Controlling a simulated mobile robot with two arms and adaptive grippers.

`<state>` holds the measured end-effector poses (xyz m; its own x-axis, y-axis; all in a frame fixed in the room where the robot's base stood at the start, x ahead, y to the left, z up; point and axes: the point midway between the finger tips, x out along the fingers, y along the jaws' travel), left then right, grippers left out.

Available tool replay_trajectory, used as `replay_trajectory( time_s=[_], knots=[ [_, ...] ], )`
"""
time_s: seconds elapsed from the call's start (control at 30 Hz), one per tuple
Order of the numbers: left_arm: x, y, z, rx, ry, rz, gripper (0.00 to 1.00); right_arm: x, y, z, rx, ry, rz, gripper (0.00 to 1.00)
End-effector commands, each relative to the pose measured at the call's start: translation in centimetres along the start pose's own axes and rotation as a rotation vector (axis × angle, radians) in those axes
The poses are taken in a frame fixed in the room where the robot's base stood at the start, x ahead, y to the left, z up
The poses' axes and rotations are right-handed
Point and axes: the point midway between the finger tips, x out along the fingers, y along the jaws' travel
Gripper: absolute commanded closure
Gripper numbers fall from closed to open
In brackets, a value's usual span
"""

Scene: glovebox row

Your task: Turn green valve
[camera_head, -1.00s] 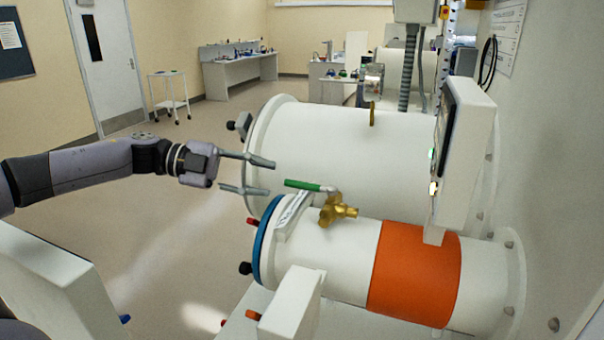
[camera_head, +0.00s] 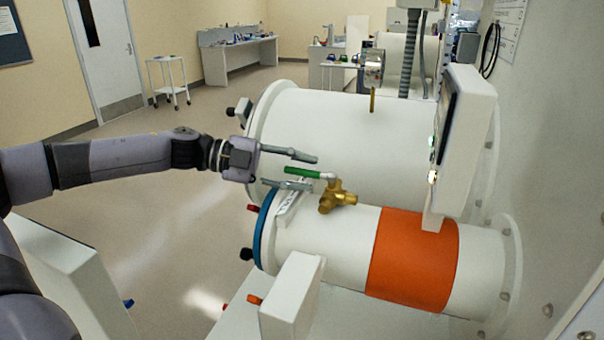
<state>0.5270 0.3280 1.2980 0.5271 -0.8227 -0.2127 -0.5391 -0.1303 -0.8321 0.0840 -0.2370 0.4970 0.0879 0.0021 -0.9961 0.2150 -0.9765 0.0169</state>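The green valve handle (camera_head: 303,173) points left from a brass valve body (camera_head: 338,197) on top of the smaller white cylinder (camera_head: 335,243). My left gripper (camera_head: 302,171) comes in from the left with its fingers apart, one above and one below the green handle in the picture. The handle's left end shows between the fingers; I cannot tell whether either finger touches it. My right gripper is not in view.
A larger white cylinder (camera_head: 330,130) lies behind the valve. A white panel box (camera_head: 461,140) stands to the right, above the orange band (camera_head: 412,262). A white block (camera_head: 291,297) stands in front.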

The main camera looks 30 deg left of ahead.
Motion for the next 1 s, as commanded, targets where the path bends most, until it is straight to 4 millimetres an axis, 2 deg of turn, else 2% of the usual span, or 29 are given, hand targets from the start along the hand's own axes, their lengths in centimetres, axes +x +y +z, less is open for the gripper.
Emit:
replay_trajectory(
  time_s=[0.43, 0.9, 1.0],
  knots=[
    [0.57, 0.03, -0.04, -0.001, 0.002, 0.001, 0.68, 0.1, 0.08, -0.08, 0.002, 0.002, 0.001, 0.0],
    [0.55, 0.05, -0.02, -0.001, 0.002, 0.001, 0.98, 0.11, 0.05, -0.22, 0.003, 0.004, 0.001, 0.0],
    [0.54, 0.05, -0.02, -0.001, 0.002, 0.001, 1.0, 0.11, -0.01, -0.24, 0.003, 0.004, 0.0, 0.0]
  ],
)
